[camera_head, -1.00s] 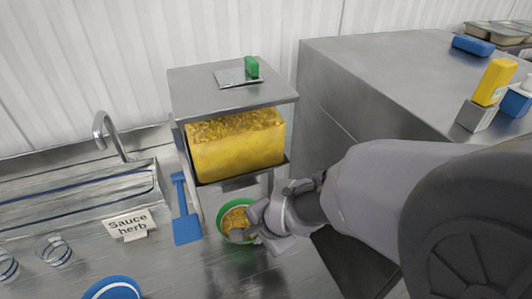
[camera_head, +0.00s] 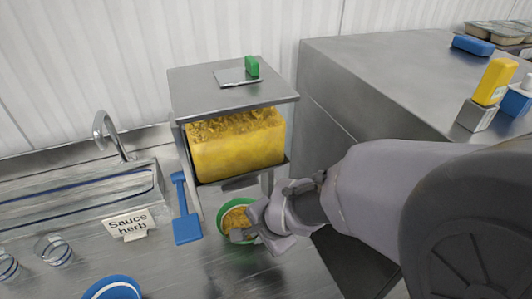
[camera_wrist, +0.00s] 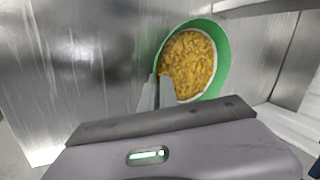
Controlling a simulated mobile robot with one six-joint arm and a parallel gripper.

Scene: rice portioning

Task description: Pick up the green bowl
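The green bowl (camera_head: 222,212) holds yellow-brown food and stands on the steel counter below the dispenser. It also shows in the wrist view (camera_wrist: 222,52), at the upper right. My gripper (camera_head: 240,235) is at the bowl's near side, coming in from the right. In the wrist view, my two fingers (camera_wrist: 158,88) are close together across the bowl's rim, one inside the bowl and one outside. They look shut on the rim. My gripper hides part of the bowl's right side in the head view.
A steel dispenser (camera_head: 192,90) with a yellow food block (camera_head: 235,150) stands above and behind the bowl. A blue scoop (camera_head: 186,229) lies left of the bowl.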

